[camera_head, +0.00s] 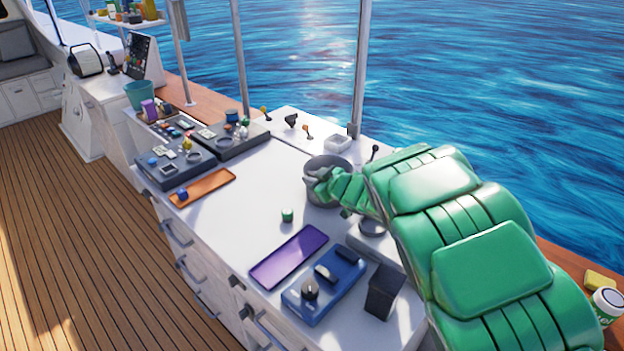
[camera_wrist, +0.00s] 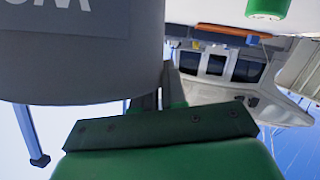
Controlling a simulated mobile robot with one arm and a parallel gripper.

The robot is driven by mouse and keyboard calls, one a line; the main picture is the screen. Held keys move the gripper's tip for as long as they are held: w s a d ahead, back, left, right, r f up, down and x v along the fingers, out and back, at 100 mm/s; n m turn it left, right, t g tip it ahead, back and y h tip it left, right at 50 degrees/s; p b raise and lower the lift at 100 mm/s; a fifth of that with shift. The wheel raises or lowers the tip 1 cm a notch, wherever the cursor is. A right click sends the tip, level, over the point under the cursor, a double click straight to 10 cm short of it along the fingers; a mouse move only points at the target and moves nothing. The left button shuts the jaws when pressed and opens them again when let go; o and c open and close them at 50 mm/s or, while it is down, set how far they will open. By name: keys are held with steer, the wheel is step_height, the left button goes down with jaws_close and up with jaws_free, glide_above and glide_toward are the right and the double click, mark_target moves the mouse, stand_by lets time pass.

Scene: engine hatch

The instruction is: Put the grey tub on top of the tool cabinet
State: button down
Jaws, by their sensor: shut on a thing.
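The grey tub (camera_head: 327,167) is a round, open-topped container over the back part of the white drawer cabinet's top (camera_head: 255,180). My gripper (camera_head: 323,184) is shut on the tub's near side. In the wrist view the tub (camera_wrist: 90,62) fills the upper left, with pale lettering on a darker label, and my dark finger parts lie against its edge. My green arm reaches in from the right. I cannot tell whether the tub's base touches the surface, nor whether this drawer cabinet is the tool cabinet.
A small green can (camera_head: 287,215), purple tray (camera_head: 289,256), blue tray (camera_head: 345,290), dark bin (camera_head: 384,292) and orange tray (camera_head: 215,180) stand on the white top. Dark trays of tools (camera_head: 188,170) lie at the left. Poles (camera_head: 360,70) rise behind. Bare surface lies around the green can.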

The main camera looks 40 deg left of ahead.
steer(key=c, duration=1.2)
jaws_free()
steer(key=shift+f, duration=0.1)
steer(key=shift+d, duration=0.1)
steer(key=shift+v, duration=5.95)
